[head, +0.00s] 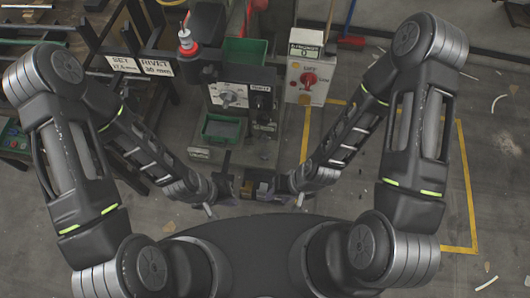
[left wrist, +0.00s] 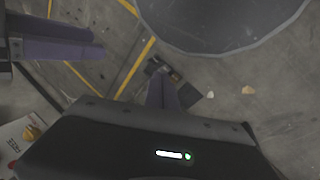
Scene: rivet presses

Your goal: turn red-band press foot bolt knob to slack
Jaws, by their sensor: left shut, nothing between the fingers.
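The press (head: 238,85) stands ahead of me in the head view, with a grey dial (head: 229,97) on its front. A red band is not clear on it; a red-topped part (head: 187,42) sits at its upper left. My left gripper (head: 232,188) is low in front of the press, shut and empty; its fingers (left wrist: 165,95) point down to the floor in the left wrist view. An orange knob (left wrist: 32,132) on a pale plate with the letters FREE shows at that view's lower left, apart from the fingers. My right gripper (head: 262,190) is close by; its jaws are unclear.
A white panel (head: 305,72) with a red rotary knob (head: 308,79) stands right of the press. A green bin (head: 222,129) is on the press front. Signs (head: 140,66) hang on a rack at left. Yellow lines (head: 466,175) mark open floor at right.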

